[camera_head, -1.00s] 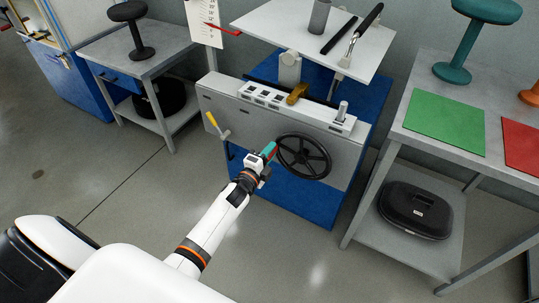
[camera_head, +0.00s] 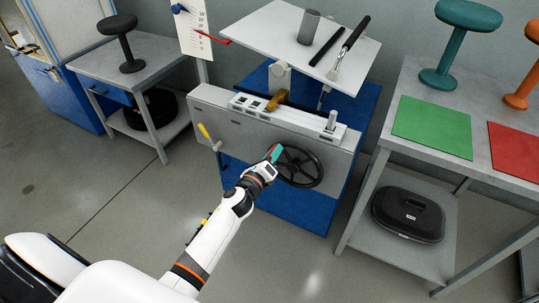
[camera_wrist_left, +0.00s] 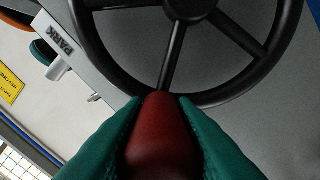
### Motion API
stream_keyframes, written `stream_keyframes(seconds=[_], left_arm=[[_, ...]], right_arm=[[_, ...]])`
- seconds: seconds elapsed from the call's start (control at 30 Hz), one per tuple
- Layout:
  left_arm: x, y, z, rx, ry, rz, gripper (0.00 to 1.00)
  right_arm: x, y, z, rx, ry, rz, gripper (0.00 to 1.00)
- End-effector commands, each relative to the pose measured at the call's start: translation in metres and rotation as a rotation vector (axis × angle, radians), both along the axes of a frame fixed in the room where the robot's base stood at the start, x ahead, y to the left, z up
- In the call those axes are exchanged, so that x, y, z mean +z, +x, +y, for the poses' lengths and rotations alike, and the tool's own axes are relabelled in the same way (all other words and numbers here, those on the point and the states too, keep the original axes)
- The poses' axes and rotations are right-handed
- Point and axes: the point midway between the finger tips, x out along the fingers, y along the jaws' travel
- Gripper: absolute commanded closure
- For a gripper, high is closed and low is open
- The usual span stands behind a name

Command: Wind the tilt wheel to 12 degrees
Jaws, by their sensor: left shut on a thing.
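The tilt wheel, a black spoked handwheel (camera_head: 302,167), is mounted on the front of the grey machine (camera_head: 235,125). It also fills the top of the left wrist view (camera_wrist_left: 190,100). My left gripper (camera_head: 274,154) is at the wheel's left edge. In the left wrist view, its green fingers (camera_wrist_left: 160,140) are shut on a dark red knob (camera_wrist_left: 163,135) at the rim. A white tilting plate (camera_head: 290,35) stands above the machine, with a scale card (camera_head: 193,25) and red pointer (camera_head: 212,36) at its left. The scale reading is too small to tell. My right gripper is not in view.
A grey cylinder and dark tools lie on the plate. A bench with green (camera_head: 433,127) and red (camera_head: 515,150) mats stands right; a grey side table (camera_head: 135,62) stands left.

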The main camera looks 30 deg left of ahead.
Motion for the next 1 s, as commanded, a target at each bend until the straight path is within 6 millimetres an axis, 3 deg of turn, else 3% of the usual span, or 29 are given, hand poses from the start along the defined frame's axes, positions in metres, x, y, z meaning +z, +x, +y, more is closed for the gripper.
stream_keyframes(seconds=[0.67, 0.7, 0.8, 1.0], left_arm=[[0.0008, -0.0009, -0.0059, -0.003, 0.058, 0.002, 1.0], [0.0007, -0.0009, -0.006, -0.003, 0.057, 0.002, 0.69], [0.001, -0.0007, -0.0056, -0.002, 0.057, 0.002, 0.54], [0.0018, -0.0005, -0.0051, -0.001, 0.057, -0.001, 0.54]], right_arm=[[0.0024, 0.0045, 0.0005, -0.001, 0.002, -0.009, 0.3], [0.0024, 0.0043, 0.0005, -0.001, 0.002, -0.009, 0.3], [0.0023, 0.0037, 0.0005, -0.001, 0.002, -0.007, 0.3], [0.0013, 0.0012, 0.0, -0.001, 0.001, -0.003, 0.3]])
